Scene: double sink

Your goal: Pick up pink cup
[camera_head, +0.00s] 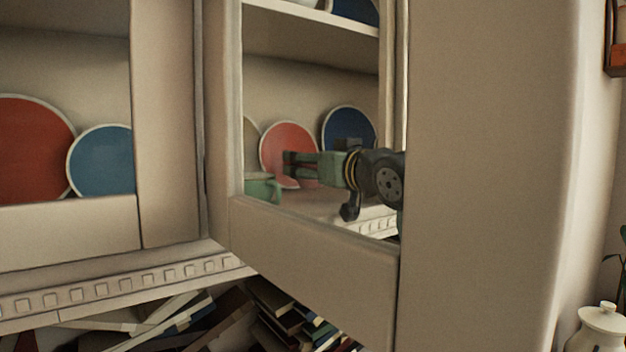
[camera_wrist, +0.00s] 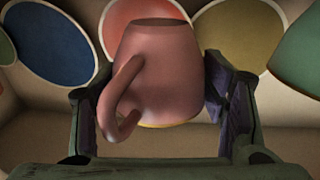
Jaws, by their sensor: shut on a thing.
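The pink cup (camera_wrist: 165,75) is large in the middle of the wrist view, with its handle towards the lower left. My gripper (camera_wrist: 155,95) has one finger on each side of the cup and is shut on it. In the head view my gripper (camera_head: 300,164) shows through the opening of a cabinet door frame, in front of a pink-red plate (camera_head: 277,143).
A green cup (camera_head: 263,189) sits at the lower left of the opening. A blue plate (camera_head: 348,123) stands behind my arm. The door's lower rail (camera_head: 310,275) and a wide beige panel (camera_head: 485,170) are close by. Books (camera_head: 285,315) lie below.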

